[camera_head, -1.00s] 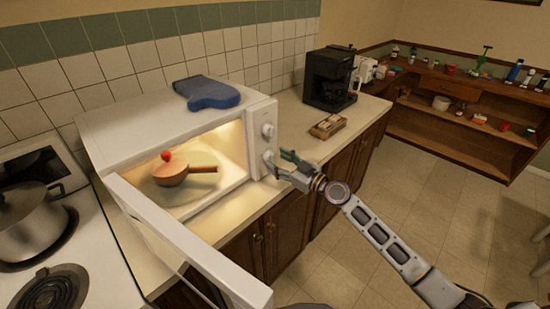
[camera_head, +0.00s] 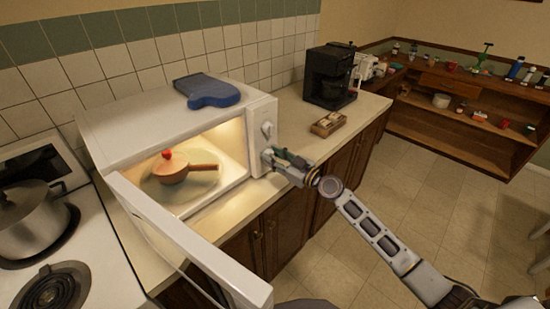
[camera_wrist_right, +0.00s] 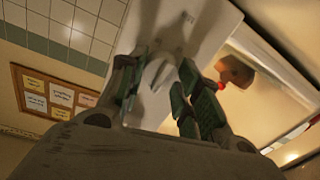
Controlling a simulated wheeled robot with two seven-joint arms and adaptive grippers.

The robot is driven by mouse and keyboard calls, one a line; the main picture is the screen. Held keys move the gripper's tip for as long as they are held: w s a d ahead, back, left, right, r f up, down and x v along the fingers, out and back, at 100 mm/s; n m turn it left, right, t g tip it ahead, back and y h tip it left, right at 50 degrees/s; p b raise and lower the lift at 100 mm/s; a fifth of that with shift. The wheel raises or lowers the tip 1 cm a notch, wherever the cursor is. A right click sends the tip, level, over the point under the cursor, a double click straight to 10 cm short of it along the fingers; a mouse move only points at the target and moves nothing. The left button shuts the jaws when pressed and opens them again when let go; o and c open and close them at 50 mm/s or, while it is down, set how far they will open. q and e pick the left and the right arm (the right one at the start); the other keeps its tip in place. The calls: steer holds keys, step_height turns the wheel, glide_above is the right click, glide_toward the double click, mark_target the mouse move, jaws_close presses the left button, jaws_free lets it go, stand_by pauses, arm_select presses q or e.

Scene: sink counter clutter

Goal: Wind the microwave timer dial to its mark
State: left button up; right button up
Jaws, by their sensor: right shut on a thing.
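The white microwave (camera_head: 130,135) stands on the counter with its door (camera_head: 190,245) wide open. Its control panel on the right side carries an upper dial (camera_head: 267,131) and a lower dial, which my gripper mostly hides in the head view. My right gripper (camera_head: 268,157) is at the lower dial, its fingers closed around it. In the right wrist view, the white dial (camera_wrist_right: 158,74) sits between the two green-padded fingers. The timer mark cannot be made out. My left gripper is not in view.
A lidded orange pan (camera_head: 172,170) sits inside the lit microwave. A blue oven mitt (camera_head: 207,91) lies on top. To the right are a small wooden tray (camera_head: 328,124) and a black coffee maker (camera_head: 331,77). A pot (camera_head: 30,222) stands on the stove at left.

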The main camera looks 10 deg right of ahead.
steer(key=shift+c, duration=0.2)
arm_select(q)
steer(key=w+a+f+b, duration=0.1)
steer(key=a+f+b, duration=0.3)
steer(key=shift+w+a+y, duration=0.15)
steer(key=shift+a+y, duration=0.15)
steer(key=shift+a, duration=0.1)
arm_select(e)
steer(key=shift+d+f+m+t, duration=0.1)
steer(key=shift+m+t, duration=0.2)
steer(key=shift+m, duration=4.7)
